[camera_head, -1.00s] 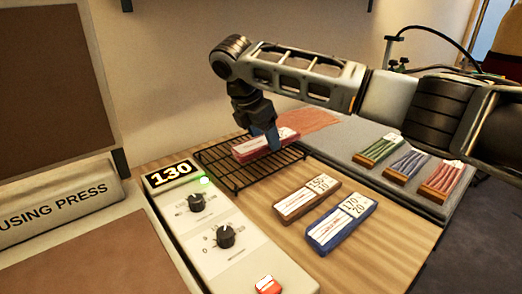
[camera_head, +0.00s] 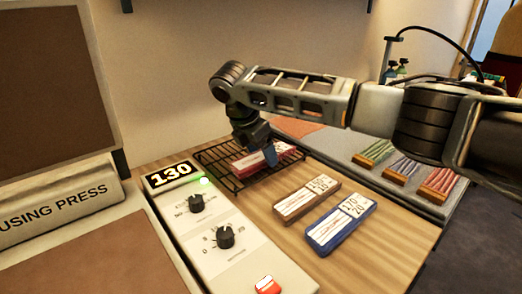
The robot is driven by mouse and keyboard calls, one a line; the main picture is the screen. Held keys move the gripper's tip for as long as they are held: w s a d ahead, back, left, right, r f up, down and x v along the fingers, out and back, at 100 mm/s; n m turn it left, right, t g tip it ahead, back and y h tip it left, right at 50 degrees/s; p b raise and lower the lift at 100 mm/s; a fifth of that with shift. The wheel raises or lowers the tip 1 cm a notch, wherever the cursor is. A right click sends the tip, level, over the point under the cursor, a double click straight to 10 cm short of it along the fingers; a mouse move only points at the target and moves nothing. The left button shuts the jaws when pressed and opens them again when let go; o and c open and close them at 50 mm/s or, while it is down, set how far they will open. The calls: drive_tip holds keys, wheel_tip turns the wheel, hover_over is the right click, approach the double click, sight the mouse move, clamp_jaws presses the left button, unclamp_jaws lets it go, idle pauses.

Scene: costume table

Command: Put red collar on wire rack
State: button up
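The red collar (camera_head: 250,166) is a flat red piece with a white label. It lies low over the black wire rack (camera_head: 226,178), seemingly against its bars; whether its full underside touches is hard to see. My gripper (camera_head: 268,156) comes down onto it from above. One blue finger overlaps the near side of the collar, and the fingers appear shut on it. The far finger is hidden.
A brown labelled piece (camera_head: 306,200) and a blue labelled piece (camera_head: 341,224) lie on the wooden table in front. The control panel (camera_head: 222,256) reading 130 is left of them. Strips on wooden blocks lie on the grey mat (camera_head: 345,150) at right.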

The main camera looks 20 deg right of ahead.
drive_tip(key=shift+o, duration=1.4)
drive_tip(key=v, duration=1.2)
drive_tip(key=shift+r, duration=0.2)
idle(1.1)
